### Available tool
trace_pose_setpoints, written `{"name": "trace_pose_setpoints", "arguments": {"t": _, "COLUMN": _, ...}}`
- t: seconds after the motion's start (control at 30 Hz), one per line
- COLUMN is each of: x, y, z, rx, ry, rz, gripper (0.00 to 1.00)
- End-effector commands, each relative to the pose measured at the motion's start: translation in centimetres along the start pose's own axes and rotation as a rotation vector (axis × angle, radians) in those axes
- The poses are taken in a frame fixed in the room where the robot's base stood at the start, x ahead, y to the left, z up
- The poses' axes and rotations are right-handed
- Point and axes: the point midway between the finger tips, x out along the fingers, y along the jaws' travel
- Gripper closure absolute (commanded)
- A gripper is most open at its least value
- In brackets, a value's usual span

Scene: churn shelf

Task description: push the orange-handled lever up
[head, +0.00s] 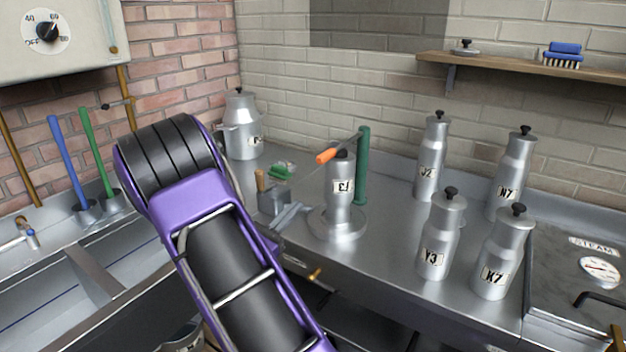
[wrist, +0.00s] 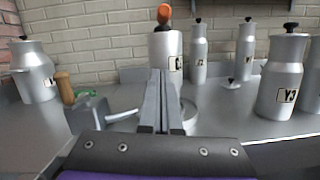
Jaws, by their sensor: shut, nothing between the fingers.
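The orange-handled lever (head: 338,151) juts left and slightly downward from the top of a green post (head: 362,168) on the steel counter. Its orange grip is just above a metal churn (head: 341,192) with a label, which stands on a round base. In the wrist view the orange grip (wrist: 164,14) shows end-on at the top, above the churn (wrist: 166,52). My gripper (wrist: 160,72) is shut and empty, its fingertips in front of the churn and below the grip. In the head view my gripper (head: 290,214) is low at the left of the churn's base, partly hidden by my arm.
Another churn (head: 241,126) is at the back left. A grey block with a wooden handle (wrist: 66,88) and a green brush (head: 280,171) lie left of the post. A wall shelf (head: 500,65) is above right.

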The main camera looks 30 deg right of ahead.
Motion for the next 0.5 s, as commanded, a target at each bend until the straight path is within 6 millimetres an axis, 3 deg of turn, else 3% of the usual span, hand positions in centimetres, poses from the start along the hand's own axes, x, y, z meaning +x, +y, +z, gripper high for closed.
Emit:
{"name": "trace_pose_setpoints", "arguments": {"t": 0.17, "x": 2.1, "y": -0.1, "z": 0.1, "rx": 0.001, "ry": -0.002, "rz": -0.005, "gripper": 1.0}}
{"name": "trace_pose_setpoints", "arguments": {"t": 0.5, "x": 9.4, "y": -0.2, "z": 0.1, "rx": 0.002, "ry": -0.002, "rz": -0.006, "gripper": 1.0}}
